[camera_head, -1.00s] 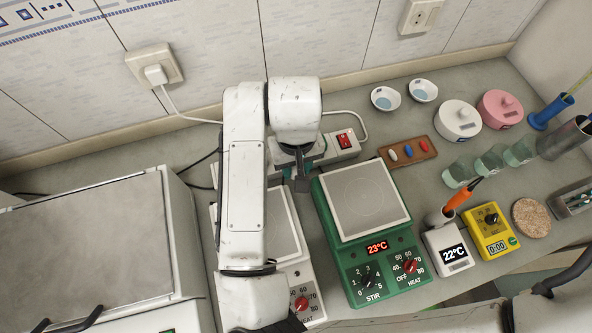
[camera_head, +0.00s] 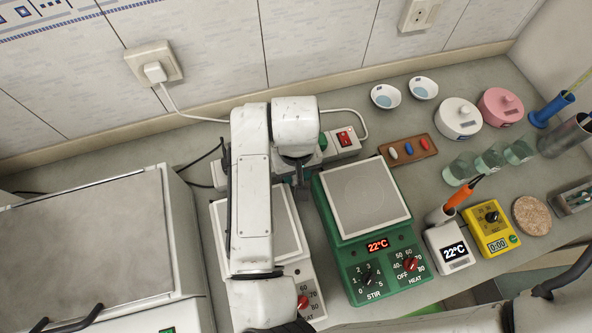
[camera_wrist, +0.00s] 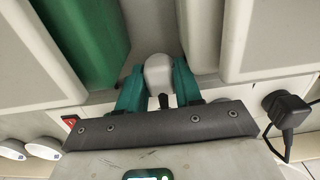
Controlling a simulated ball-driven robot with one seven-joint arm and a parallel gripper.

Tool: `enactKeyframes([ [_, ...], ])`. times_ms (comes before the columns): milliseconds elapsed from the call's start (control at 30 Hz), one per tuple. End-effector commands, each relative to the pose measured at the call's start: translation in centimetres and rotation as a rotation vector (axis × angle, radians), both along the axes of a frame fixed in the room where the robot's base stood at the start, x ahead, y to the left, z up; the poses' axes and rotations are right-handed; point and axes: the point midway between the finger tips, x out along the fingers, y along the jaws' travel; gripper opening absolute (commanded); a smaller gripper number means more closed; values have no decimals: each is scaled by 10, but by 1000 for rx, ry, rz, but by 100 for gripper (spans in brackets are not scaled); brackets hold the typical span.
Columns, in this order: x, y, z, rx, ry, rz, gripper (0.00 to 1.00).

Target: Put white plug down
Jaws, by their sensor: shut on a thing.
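My gripper (camera_wrist: 158,88) has teal fingers closed on the sides of a white plug (camera_wrist: 158,72), seen in the wrist view with its rounded end between them. In the head view my gripper (camera_head: 297,172) is mostly hidden under my arm, beside the power strip and behind the gap between the two hotplates. The plug is not clear there. I cannot tell whether it touches the bench.
The power strip (camera_head: 342,146) has a red switch. The green hotplate (camera_head: 366,199) and white hotplate (camera_head: 287,222) stand close in front. A black plug (camera_wrist: 287,108) sits on the strip.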

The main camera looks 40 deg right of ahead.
Motion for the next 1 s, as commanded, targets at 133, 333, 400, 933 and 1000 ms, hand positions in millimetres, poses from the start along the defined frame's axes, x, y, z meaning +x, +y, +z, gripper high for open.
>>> enactKeyframes([
  [133, 0, 0, -2, 0, 0, 0, 38],
  [333, 0, 0, -2, 0, 0, 0, 57],
  [400, 0, 0, -2, 0, 0, 0, 60],
  [933, 0, -1, 40, 0, -3, -3, 60],
  [1000, 1, 0, 56, -1, -4, -3, 60],
])
